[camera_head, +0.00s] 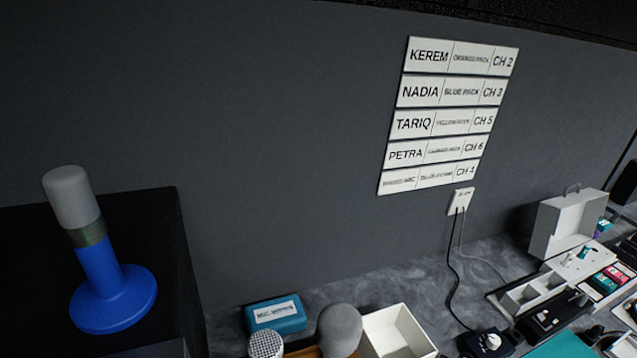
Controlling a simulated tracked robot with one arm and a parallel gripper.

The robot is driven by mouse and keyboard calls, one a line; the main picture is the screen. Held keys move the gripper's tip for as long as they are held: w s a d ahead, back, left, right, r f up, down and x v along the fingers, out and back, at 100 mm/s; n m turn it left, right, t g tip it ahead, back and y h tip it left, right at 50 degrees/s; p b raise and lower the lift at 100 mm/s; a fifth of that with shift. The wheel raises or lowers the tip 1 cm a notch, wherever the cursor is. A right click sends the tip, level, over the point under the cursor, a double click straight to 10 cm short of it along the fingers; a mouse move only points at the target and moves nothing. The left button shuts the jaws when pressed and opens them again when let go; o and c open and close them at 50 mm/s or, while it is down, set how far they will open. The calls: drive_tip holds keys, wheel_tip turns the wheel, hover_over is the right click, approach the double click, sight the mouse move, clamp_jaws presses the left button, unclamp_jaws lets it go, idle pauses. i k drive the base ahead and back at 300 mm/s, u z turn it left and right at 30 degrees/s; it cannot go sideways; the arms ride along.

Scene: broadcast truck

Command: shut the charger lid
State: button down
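A white panel with a small handle on its top edge, which looks like the charger lid (556,228), stands upright at the right against the back of the counter. In front of it is a white unit with compartments, which looks like the charger (517,297). Small coloured packs (607,280) sit beside or in it; I cannot tell which. The lid looks open. The right part of this group is cut off by the picture edge. My gripper is not in view.
A blue stand with a grey-topped cylinder (98,265) is on a black block at left. A teal box (277,315), grey microphone heads (340,328) and an open white box (396,332) line the front. A wall outlet (460,201) has hanging cables. Name plates (446,119) are on the wall.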

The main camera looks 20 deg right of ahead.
sight(567, 222)
drive_tip(key=z, duration=1.8)
drive_tip(key=k, duration=1)
drive_tip(key=z, duration=0.6)
drive_tip(key=i, duration=2.35)
drive_tip(key=u, duration=0.7)
